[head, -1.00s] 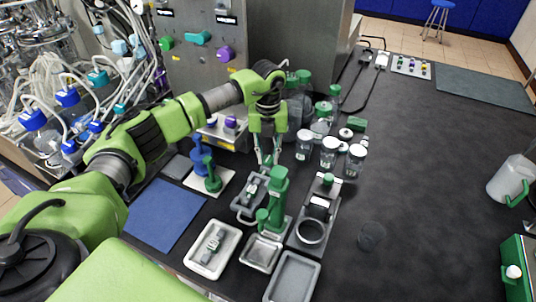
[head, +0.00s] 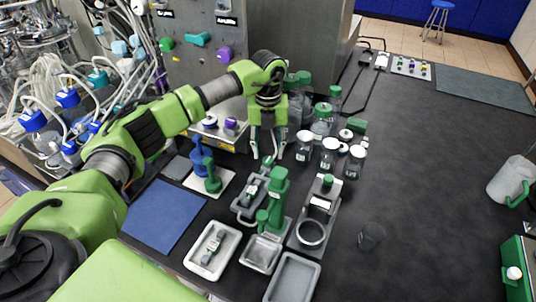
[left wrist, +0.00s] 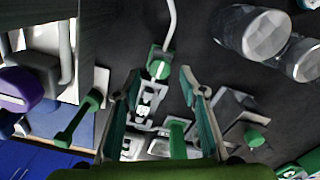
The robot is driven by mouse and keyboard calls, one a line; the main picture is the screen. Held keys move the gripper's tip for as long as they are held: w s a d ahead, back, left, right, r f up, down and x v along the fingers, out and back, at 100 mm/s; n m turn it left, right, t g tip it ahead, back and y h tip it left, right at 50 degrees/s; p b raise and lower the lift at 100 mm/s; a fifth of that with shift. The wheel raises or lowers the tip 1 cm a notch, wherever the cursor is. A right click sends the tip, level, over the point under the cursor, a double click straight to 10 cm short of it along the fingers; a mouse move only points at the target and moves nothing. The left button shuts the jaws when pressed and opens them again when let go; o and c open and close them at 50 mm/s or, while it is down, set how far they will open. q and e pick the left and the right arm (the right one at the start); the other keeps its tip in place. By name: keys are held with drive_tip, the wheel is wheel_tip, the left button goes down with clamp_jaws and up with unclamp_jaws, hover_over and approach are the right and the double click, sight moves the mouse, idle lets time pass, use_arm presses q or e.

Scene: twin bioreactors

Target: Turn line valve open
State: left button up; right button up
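I cannot tell for certain which part is the line valve. In the head view, the steel panel carries a green knob (head: 166,43), a teal handle (head: 197,39) and a purple knob (head: 225,53). My left gripper (head: 268,154) is open and empty, pointing down over the bench in front of the panel, apart from these handles. In the left wrist view, its spread fingers (left wrist: 160,88) have a green block with a pale tube (left wrist: 160,62) beyond them. A purple knob (left wrist: 20,88) shows at the left edge there. My right gripper is not in view.
Below the gripper stand a green upright device (head: 276,190) and grey trays (head: 292,277). White-lidded jars (head: 329,150) stand close to its right. A blue and a green stand (head: 212,182) are at its left.

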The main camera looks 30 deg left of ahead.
sight(268, 159)
use_arm(q)
wheel_tip(268, 159, up, 10)
drive_tip(key=shift+f, duration=0.25)
idle(0.4)
